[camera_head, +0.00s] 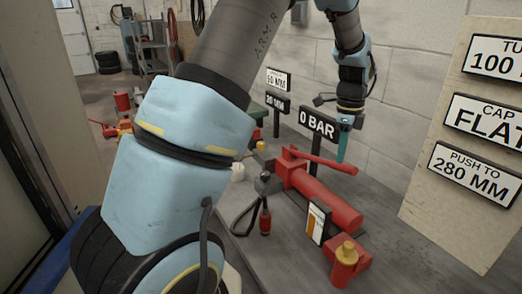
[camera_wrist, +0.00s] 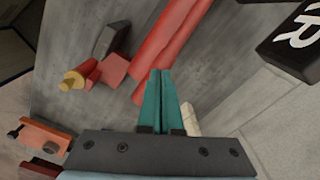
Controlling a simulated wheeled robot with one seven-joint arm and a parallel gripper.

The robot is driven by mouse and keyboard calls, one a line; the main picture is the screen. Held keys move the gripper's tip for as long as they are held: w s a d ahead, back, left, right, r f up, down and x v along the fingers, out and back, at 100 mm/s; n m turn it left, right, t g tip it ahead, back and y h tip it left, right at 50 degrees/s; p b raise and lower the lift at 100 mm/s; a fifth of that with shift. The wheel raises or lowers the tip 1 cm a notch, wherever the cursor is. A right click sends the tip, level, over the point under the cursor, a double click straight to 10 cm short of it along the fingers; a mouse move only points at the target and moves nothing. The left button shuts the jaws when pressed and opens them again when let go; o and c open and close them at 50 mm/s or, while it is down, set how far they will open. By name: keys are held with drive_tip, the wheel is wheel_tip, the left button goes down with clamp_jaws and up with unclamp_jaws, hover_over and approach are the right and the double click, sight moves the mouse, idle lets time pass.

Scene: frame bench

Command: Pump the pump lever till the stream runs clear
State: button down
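The red pump lever (camera_head: 318,160) slants across the top of the red pump (camera_head: 328,200) on the grey bench. My gripper (camera_head: 342,156) points down at the lever's right end, with its teal fingertips close above or beside it; contact cannot be told. In the wrist view my gripper's (camera_wrist: 161,74) two fingers lie together with no clear gap and nothing visible between them. Red bars of the pump (camera_wrist: 165,40) run past the fingertips there. A white gauge card with an orange strip (camera_head: 317,222) stands against the pump. No stream is visible.
A sign reading 0 BAR (camera_head: 318,124) stands behind the pump. A red block with a brass knob (camera_head: 346,262) sits at the front, and a red-handled tool with a black loop (camera_head: 264,218) lies left. A signboard (camera_head: 460,215) stands right, beside the block wall.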

wheel_tip(320, 180, down, 7)
drive_tip(key=b, duration=0.3)
drive_tip(key=shift+r, duration=0.15)
wheel_tip(320, 180, up, 9)
drive_tip(key=p, duration=0.6)
drive_tip(key=shift+f+p, duration=0.2)
drive_tip(key=shift+p, duration=0.1)
drive_tip(key=shift+f, duration=0.1)
drive_tip(key=shift+f, duration=0.1)
drive_tip(key=shift+f+b, duration=2.3)
drive_tip(key=shift+f, duration=1.7)
wheel_tip(320, 180, up, 8)
drive_tip(key=p, duration=0.6)
drive_tip(key=shift+r+p, duration=0.2)
drive_tip(key=shift+p, duration=0.1)
drive_tip(key=shift+f, duration=0.1)
